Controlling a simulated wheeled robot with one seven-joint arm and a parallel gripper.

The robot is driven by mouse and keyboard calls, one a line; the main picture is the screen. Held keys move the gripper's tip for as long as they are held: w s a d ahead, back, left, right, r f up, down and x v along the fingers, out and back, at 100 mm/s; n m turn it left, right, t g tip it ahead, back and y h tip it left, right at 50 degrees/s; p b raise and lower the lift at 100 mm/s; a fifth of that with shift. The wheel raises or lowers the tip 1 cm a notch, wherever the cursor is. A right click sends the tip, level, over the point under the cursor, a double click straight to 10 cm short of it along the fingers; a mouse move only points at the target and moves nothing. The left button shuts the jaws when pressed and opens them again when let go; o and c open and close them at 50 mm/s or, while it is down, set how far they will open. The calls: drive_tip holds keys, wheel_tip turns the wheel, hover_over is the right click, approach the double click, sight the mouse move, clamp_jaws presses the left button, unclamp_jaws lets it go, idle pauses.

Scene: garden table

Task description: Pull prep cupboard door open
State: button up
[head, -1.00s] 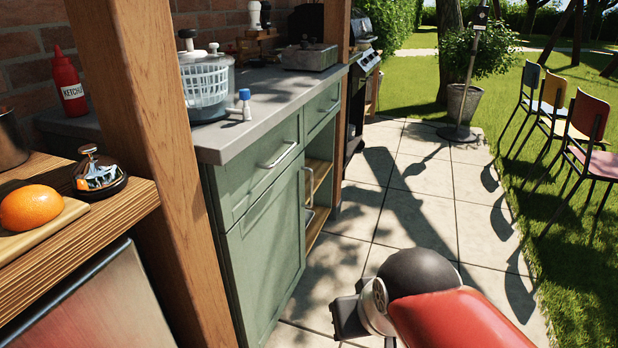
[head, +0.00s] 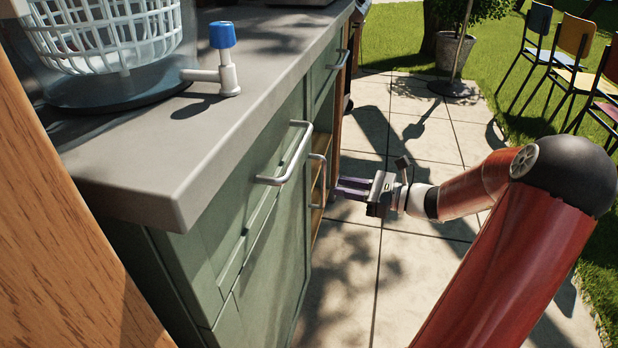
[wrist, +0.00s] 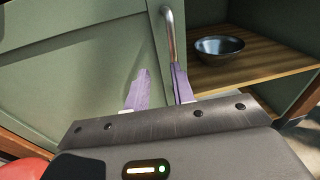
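The green prep cupboard door (head: 262,275) is the panel below a drawer, and it looks shut. Its upright metal handle (head: 319,178) is near the door's far edge. My gripper (head: 345,188) is beside the handle, reaching in from the right. In the wrist view, my gripper (wrist: 160,86) is open, with two purple fingers apart in front of the door (wrist: 85,60). The handle (wrist: 172,40) lines up with the right finger, which hides its lower end. I cannot tell whether the finger touches it. Nothing is visibly held.
An open shelf (wrist: 255,68) with a dark bowl (wrist: 219,47) lies right of the door. Above the door is a drawer handle (head: 290,160) under the grey worktop (head: 190,150). A wooden post (head: 60,230) stands at left.

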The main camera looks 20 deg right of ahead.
drive_tip(key=shift+m+t, duration=0.6)
drive_tip(key=w+a, duration=0.1)
drive_tip(key=w, duration=0.1)
drive_tip(key=w+a, duration=0.1)
drive_tip(key=w, duration=0.1)
drive_tip(key=w+a+b, duration=0.1)
drive_tip(key=w, duration=0.1)
drive_tip(key=shift+w+a, duration=0.1)
drive_tip(key=shift+a, duration=0.25)
clamp_jaws()
